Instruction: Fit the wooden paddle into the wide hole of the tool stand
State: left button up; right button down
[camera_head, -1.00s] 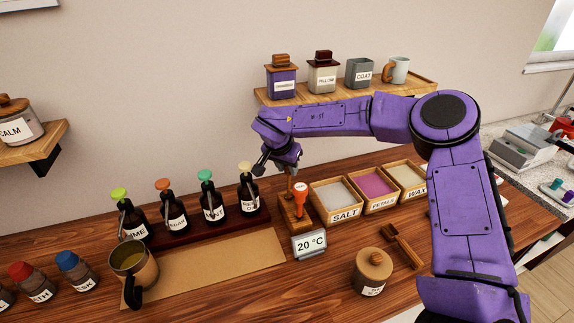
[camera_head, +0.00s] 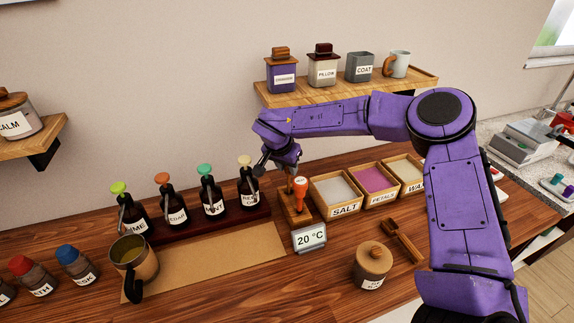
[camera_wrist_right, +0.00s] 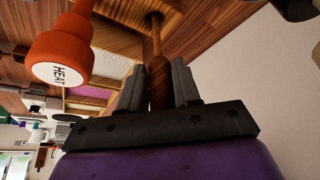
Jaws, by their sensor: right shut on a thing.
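My right gripper (camera_head: 276,169) is shut on the wooden paddle, above the tool stand (camera_head: 292,216) at the back of the table. In the right wrist view the paddle's brown shaft (camera_wrist_right: 157,62) stands between the two fingers (camera_wrist_right: 159,85). The shaft's far end meets the wooden top of the stand (camera_wrist_right: 125,38) at a dark round spot. How deep it sits there, I cannot tell. In the head view the paddle is mostly hidden by the gripper. My left gripper is not in view.
An orange tool marked HEAT (camera_head: 300,187) stands in the stand, close beside the paddle. A 20 °C display (camera_head: 309,238) is in front. Pump bottles (camera_head: 213,198) are left; labelled trays (camera_head: 335,195) are right.

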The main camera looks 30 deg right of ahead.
jog(key=shift+f, duration=0.1)
jog(key=c, duration=0.7)
grip_release()
jog(key=b+v, duration=0.2)
jog(key=v, duration=0.8)
jog(key=shift+r, duration=0.25)
jog(key=shift+a+f, duration=0.1)
